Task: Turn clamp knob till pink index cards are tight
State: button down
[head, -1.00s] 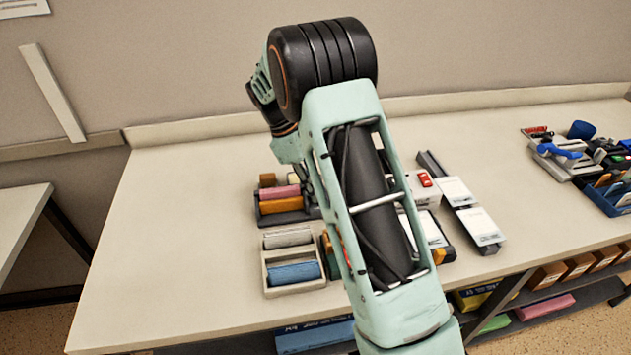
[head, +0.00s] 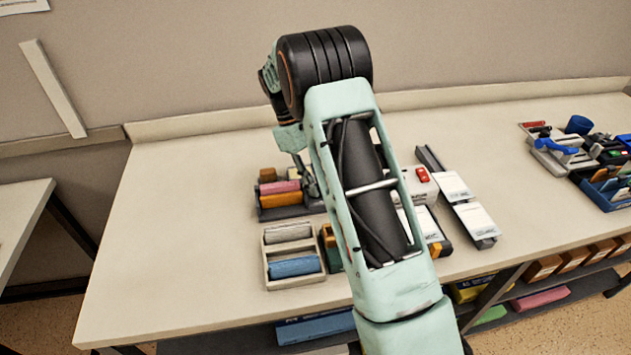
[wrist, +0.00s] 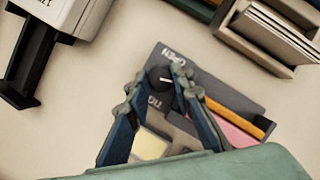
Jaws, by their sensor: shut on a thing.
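The dark grey clamp holder (head: 288,212) stands on the bench, left of my arm in the head view. The pink index cards (head: 281,187) lie in it beside an orange stack (head: 281,199). In the wrist view the pink cards (wrist: 238,138) are partly hidden by my gripper, and the holder's plate (wrist: 205,72) carries lettering that reads "OPEN". My gripper (wrist: 163,77) is shut on the round black clamp knob (wrist: 160,84), with a finger on either side of it. My arm hides the knob in the head view.
A yellow stack (wrist: 149,143) and a brown block (head: 267,175) sit at the holder. A beige tray (head: 267,278) with grey and blue stacks stands in front. White devices (head: 421,187) stand to the right. The bench's left side is clear.

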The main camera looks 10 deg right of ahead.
jog(key=c, duration=2)
grip_release()
